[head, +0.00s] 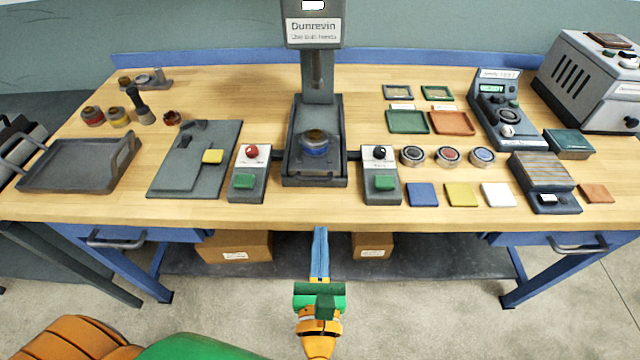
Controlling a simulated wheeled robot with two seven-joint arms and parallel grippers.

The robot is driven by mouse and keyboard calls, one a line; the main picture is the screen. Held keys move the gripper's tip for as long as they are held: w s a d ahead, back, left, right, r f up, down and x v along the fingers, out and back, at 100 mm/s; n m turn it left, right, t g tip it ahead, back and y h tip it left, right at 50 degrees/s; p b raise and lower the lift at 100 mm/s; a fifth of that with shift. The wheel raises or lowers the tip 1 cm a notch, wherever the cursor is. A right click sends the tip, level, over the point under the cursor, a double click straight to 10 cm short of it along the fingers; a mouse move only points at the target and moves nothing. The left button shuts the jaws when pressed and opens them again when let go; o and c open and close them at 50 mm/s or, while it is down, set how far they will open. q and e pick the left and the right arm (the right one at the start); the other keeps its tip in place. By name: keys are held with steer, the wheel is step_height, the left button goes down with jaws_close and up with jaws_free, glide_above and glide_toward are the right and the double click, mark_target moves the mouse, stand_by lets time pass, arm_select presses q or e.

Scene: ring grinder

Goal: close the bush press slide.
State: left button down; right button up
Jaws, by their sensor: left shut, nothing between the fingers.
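The bush press (315,70) stands at the middle of the table, with a label that mentions both hands. Its slide (335,172) is a dark plate low at the front of the press, near the table's front edge. A round bush with a blue band (315,143) sits on it, in front of the column and below the ram. How far out the slide stands is hard to tell. My left gripper (320,232) is in front of the table edge, pointing towards the press. Its blue fingers are together and empty, apart from the slide. My right gripper does not show.
Two button boxes flank the press: one with a red knob (250,172), one with a black knob (380,174). A grey fixture (220,130) lies left. Round gauges (448,156) and coloured tiles (460,195) lie right. Drawer handles (115,240) stick out below the tabletop.

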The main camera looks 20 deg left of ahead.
arm_select(q)
steer(key=p, duration=0.1)
glide_toward(318, 173)
steer(key=p+x, duration=0.1)
steer(key=x, duration=0.5)
steer(key=shift+r, duration=0.1)
steer(key=shift+w+a, duration=0.25)
steer(key=shift+w, duration=0.1)
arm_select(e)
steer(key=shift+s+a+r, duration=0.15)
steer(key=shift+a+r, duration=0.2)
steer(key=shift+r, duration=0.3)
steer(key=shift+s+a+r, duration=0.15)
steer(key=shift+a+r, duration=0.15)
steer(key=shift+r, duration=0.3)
arm_select(q)
steer(key=shift+d, duration=0.1)
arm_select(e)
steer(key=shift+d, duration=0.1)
